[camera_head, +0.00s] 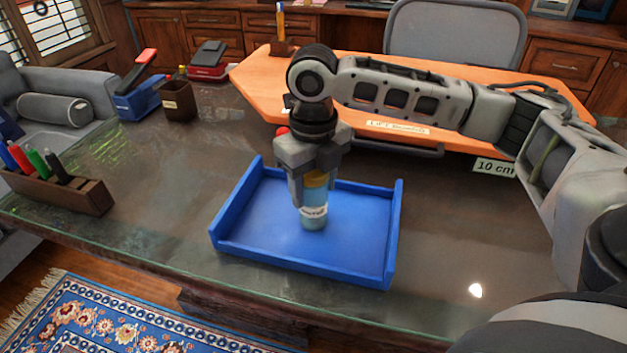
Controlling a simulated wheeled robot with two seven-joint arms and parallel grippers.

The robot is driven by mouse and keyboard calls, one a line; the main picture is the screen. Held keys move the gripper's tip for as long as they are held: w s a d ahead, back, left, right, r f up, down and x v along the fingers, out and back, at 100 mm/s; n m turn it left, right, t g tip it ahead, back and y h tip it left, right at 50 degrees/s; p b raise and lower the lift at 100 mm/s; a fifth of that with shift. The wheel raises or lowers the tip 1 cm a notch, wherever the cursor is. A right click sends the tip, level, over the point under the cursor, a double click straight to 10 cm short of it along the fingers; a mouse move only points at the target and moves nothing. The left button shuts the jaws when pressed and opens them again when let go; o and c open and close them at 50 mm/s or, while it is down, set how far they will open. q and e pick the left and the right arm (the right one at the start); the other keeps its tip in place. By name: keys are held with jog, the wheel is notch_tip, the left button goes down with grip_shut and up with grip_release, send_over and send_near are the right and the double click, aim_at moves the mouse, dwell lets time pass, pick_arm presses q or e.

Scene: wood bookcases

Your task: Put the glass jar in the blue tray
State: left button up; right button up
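The blue tray lies on the dark glossy desk and has low raised walls. My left gripper is not in view.
A wooden holder (70,190) with several markers stands at the left. A blue box (137,101) and a brown cup (178,103) are at the back left. An orange board (262,76) lies behind the tray. The desk (160,185) is clear left of the tray.

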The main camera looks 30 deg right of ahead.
jog(key=shift+o, duration=1.1)
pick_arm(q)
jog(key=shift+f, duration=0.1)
pick_arm(e)
jog(key=shift+r, duration=0.3)
notch_tip(320, 180, up, 11)
jog(key=shift+a+f+p, duration=0.1)
jog(key=shift+p, duration=0.8)
jog(key=shift+r, duration=0.55)
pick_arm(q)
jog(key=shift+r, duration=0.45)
